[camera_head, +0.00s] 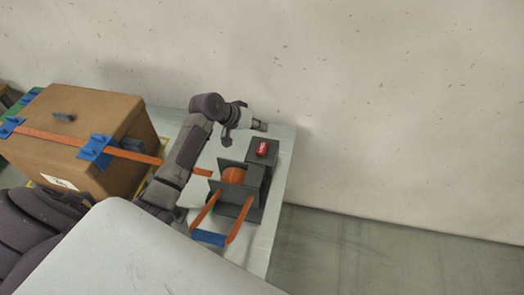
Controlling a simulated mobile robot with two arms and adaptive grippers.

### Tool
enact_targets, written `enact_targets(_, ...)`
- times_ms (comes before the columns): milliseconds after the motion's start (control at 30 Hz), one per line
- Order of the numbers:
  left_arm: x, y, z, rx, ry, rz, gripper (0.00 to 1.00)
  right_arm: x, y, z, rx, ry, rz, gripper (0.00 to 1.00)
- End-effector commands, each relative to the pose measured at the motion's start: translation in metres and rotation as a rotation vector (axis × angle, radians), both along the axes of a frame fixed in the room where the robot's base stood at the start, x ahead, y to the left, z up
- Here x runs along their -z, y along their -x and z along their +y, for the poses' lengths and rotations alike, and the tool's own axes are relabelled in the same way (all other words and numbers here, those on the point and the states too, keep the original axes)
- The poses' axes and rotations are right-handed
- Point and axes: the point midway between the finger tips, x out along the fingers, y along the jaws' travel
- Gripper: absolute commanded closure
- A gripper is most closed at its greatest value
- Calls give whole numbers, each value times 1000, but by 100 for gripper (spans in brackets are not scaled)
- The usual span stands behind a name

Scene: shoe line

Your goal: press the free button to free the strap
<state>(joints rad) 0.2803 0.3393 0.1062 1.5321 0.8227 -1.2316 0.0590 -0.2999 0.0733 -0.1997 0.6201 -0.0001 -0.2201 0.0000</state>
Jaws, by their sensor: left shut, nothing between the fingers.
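A red button (262,148) sits on top of a dark grey box (268,161) at the right end of the table. An orange strap spool (232,176) sits between the dark plates of this device. The orange strap (240,217) hangs from it in a loop with a blue piece (208,237) at the bottom. My left gripper (262,126) is shut and empty. It appears just behind and above the red button in the picture, apart from it. My right gripper is not in view.
A brown cardboard box (95,125) stands on the left with an orange strap (60,137) and blue corner pieces (97,150) across it. The pale table (283,165) ends just right of the device. A plain wall (400,110) stands behind.

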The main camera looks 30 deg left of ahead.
Motion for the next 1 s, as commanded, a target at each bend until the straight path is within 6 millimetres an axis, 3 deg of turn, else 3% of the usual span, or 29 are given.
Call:
enact_targets(33, 14, 0, 0, 0, 1, -1, 100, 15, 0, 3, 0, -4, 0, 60)
enact_targets(267, 45, 0, 0, -1, 1, -1, 100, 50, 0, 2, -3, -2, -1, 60)
enact_targets(500, 63, 0, 0, 0, 1, 1, 100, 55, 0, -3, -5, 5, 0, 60)
enact_targets(1000, 63, 0, 0, 0, 0, 0, 100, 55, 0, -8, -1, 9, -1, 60)
